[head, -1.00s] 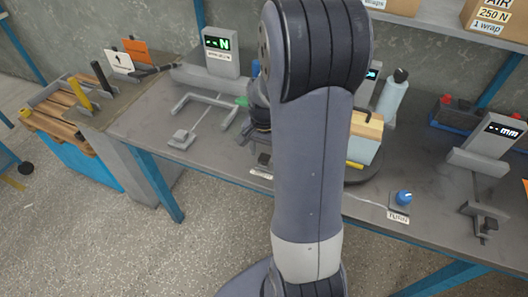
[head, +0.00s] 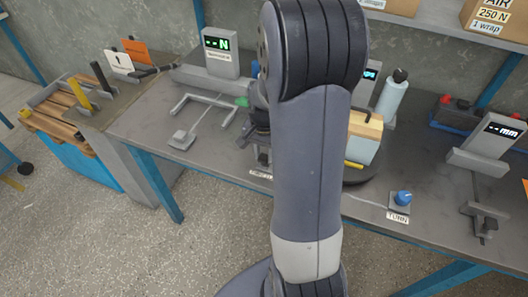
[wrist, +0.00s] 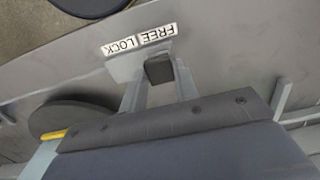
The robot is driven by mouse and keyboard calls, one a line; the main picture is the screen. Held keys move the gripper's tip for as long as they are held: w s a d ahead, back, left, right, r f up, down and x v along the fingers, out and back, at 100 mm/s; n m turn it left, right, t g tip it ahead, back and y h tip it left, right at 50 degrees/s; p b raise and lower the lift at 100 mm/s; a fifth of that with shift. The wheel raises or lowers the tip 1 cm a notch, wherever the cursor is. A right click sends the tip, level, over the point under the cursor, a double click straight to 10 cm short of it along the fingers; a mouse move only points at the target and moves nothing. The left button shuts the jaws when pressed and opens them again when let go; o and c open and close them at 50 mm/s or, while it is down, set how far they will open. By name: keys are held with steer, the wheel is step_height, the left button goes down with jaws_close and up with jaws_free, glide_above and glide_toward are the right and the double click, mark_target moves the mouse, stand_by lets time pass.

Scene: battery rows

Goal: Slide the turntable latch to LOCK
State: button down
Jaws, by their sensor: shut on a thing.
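The turntable latch is a small dark block (wrist: 159,70) on a grey plate, just below the upside-down LOCK and FREE label (wrist: 140,39) in the wrist view. The block sits nearer the FREE end of that label. My gripper (wrist: 160,80) has one grey finger on each side of the block and is shut on it. In the head view my gripper (head: 262,155) is low at the table's front edge, partly behind my arm. The dark round turntable (head: 358,179) shows to the right of my arm, carrying a pale box with a wooden top (head: 364,140).
A blue knob (head: 403,197) labelled TURN stands at the front edge. A force display (head: 220,55) with a grey frame is at the left, a bottle (head: 391,94) behind the turntable, and a mm gauge (head: 487,150) at the right.

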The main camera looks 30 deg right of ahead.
steer(key=shift+s+d, duration=0.8)
steer(key=shift+s, duration=0.25)
steer(key=shift+s+d, duration=0.8)
steer(key=shift+s, duration=0.2)
steer(key=c, duration=1.1)
jaws_free()
step_height(320, 180, up, 11)
steer(key=shift+f, duration=0.1)
steer(key=shift+s, duration=0.1)
